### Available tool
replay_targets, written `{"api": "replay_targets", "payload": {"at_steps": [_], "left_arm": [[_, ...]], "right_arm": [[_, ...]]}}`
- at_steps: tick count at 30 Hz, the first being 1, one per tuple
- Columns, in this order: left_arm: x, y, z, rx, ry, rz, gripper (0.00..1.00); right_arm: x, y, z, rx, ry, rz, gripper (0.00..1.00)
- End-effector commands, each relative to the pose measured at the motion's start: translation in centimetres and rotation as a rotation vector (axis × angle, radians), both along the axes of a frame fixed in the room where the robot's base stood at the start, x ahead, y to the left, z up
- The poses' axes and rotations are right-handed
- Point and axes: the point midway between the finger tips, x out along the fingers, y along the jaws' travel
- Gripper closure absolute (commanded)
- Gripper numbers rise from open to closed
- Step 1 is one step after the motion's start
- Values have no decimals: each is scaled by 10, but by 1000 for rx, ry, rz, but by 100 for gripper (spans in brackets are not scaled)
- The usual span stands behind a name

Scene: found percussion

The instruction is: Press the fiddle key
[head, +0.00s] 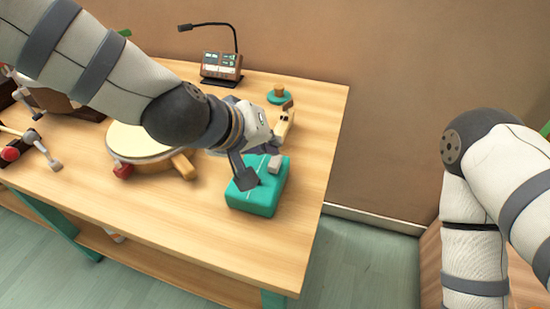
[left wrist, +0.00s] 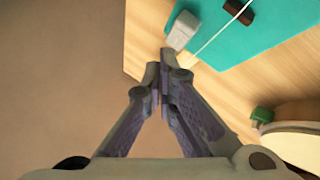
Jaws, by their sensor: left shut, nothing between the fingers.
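The fiddle is a teal box (head: 252,202) near the table's right end. It also fills the top of the left wrist view (left wrist: 268,28), with a pale string and a small dark brown block on it. The fiddle key is a pale grey block (head: 275,165) at the box's far end. It shows in the left wrist view (left wrist: 183,30) just beyond my fingertips. My left gripper (head: 274,147) is shut and empty, close to the key on its far side. In the left wrist view its fingertips (left wrist: 164,62) meet. I cannot tell whether they touch the key. My right gripper is out of view.
A round drum (head: 135,142) stands left of the fiddle, under my left arm. Behind are a microphone stand with a panel (head: 221,68) and a small teal disc (head: 276,97). The wooden table (head: 190,235) is bare in front; its right edge is close.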

Motion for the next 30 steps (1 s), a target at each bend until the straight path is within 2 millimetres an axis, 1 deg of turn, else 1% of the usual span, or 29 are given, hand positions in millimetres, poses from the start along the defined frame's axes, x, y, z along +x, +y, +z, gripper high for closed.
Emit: {"api": "replay_targets", "payload": {"at_steps": [10,18,30], "left_arm": [[0,0,0,0,0,0,100],[0,0,-8,1,0,1,100],[0,0,-9,0,0,0,100]], "right_arm": [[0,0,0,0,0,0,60],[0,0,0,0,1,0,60],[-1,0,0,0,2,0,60]]}}
